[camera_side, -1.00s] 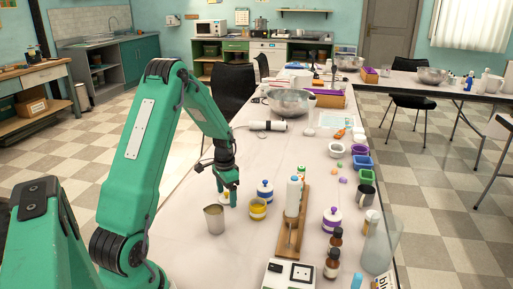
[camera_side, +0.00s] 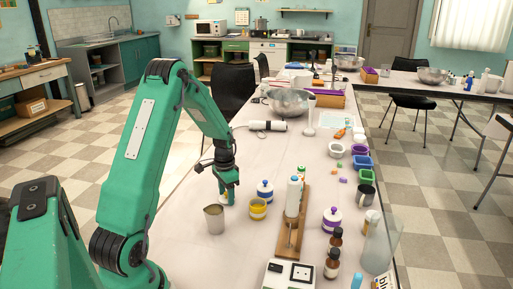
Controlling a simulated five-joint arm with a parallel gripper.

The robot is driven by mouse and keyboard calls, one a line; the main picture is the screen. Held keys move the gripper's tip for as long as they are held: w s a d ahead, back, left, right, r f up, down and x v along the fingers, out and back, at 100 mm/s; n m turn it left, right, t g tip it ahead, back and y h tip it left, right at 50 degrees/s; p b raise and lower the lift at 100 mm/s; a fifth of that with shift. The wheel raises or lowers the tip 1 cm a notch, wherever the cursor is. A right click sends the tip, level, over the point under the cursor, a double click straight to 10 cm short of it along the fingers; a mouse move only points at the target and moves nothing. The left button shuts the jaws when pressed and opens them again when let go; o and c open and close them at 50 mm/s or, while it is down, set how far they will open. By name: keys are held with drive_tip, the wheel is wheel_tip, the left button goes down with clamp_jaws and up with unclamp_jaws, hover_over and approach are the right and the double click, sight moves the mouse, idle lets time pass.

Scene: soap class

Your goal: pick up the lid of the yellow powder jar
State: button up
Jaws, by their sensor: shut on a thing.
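The yellow powder jar (camera_side: 258,211) stands without a lid on the white table, its yellow contents showing at the top. My gripper (camera_side: 228,193) points down just left of the jar, low over the table. It is shut on a small pale thing, apparently the lid (camera_side: 225,201), which is mostly hidden by the fingers. I cannot tell whether the lid is clear of the tabletop.
A metal beaker (camera_side: 214,219) stands close in front of my gripper. A blue-lidded jar (camera_side: 265,191) stands behind the yellow jar. A wooden stand (camera_side: 287,245), a white bottle (camera_side: 293,196) and a purple-lidded jar (camera_side: 331,220) are to the right.

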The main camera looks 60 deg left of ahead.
drive_tip(key=shift+r, duration=0.1)
drive_tip(key=shift+r, duration=0.8)
wheel_tip(320, 180, up, 2)
drive_tip(key=shift+r, duration=0.2)
drive_tip(key=w+d+r, duration=0.1)
drive_tip(key=d+r, duration=0.5)
drive_tip(key=d, duration=0.5)
drive_tip(key=shift+w+d+r, duration=0.25)
drive_tip(key=shift+d+r, duration=0.05)
drive_tip(key=shift+r, duration=0.1)
drive_tip(key=shift+w+d+r, duration=0.15)
drive_tip(key=shift+w+r, duration=0.1)
drive_tip(key=shift+w, duration=0.65)
drive_tip(key=shift+w+d+r, duration=0.15)
drive_tip(key=shift+w+r, duration=0.1)
drive_tip(key=shift+w, duration=0.6)
drive_tip(key=shift+f, duration=0.2)
drive_tip(key=shift+f, duration=3)
drive_tip(key=shift+f, duration=0.2)
